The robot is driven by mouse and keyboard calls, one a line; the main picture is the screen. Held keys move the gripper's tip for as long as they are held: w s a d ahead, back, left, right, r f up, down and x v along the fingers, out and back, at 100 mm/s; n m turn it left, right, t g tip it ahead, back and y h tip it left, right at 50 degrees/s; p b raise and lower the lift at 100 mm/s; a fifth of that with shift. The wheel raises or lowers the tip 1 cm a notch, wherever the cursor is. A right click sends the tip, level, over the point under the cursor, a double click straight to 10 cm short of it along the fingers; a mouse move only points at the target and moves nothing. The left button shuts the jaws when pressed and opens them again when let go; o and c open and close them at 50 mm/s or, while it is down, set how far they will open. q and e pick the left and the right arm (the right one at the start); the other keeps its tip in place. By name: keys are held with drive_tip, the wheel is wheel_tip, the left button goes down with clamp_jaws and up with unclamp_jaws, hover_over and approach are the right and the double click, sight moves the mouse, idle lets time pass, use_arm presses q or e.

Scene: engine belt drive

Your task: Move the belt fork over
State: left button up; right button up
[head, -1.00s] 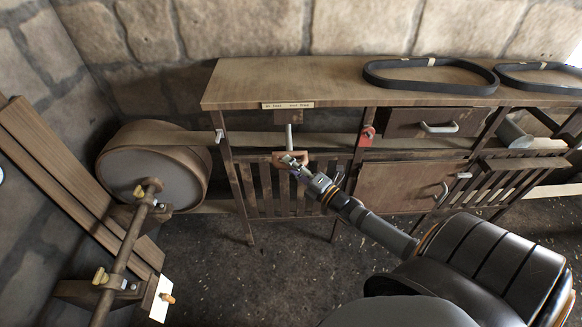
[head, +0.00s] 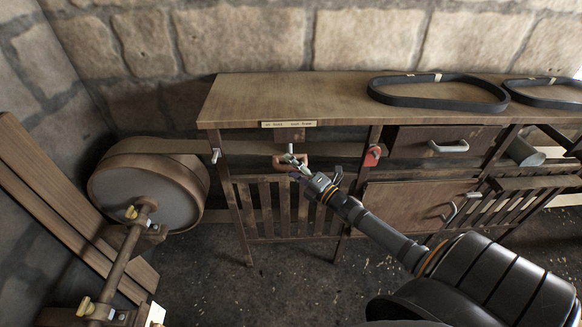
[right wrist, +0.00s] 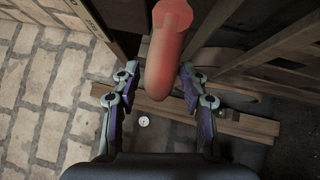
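The belt fork's handle (head: 281,161) is a reddish-brown grip below a short metal rod, under a small label on the bench front. In the right wrist view, a red rounded bar (right wrist: 167,50), which looks like this handle, reaches in between my fingers. My right gripper (head: 295,164) is at the handle from the front right. In the right wrist view, my right gripper (right wrist: 158,72) is open around the bar, with a gap on the left side; the right fingertip lies close beside it. My left gripper is not in view.
A flat belt (head: 180,146) runs from a large drum (head: 150,190) at left along the bench (head: 330,90). A red knob (head: 373,155) is right of the handle. Black belt loops (head: 440,103) lie on top. A shaft with brass fittings (head: 130,240) stands at front left.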

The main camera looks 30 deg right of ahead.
drive_tip(key=shift+s, duration=0.1)
drive_tip(key=v, duration=1.2)
drive_tip(key=s+d+f+m+g+h, duration=0.2)
drive_tip(key=s+d+f+m, duration=0.15)
drive_tip(key=f, duration=0.55)
drive_tip(key=s+d+f+m+g+h, duration=0.2)
drive_tip(key=s+f+m+g, duration=0.15)
drive_tip(key=f, duration=0.65)
drive_tip(key=s+d+f+m+g+h, duration=0.2)
drive_tip(key=d+f+m+h, duration=0.15)
drive_tip(key=f, duration=0.55)
drive_tip(key=s+a+f+m+g, duration=0.3)
drive_tip(key=s+a+f+m, duration=0.1)
drive_tip(key=s+f, duration=0.35)
drive_tip(key=s+a+f+m+g, duration=0.35)
drive_tip(key=s+f, duration=0.25)
drive_tip(key=f, duration=0.3)
drive_tip(key=s+a+f+m+g+y, duration=0.2)
drive_tip(key=s+a+f, duration=0.4)
drive_tip(key=s+a, duration=0.5)
drive_tip(key=shift+s+f+m+g, duration=0.15)
drive_tip(key=shift+s+m+g, duration=0.15)
drive_tip(key=shift+m+g, duration=0.7)
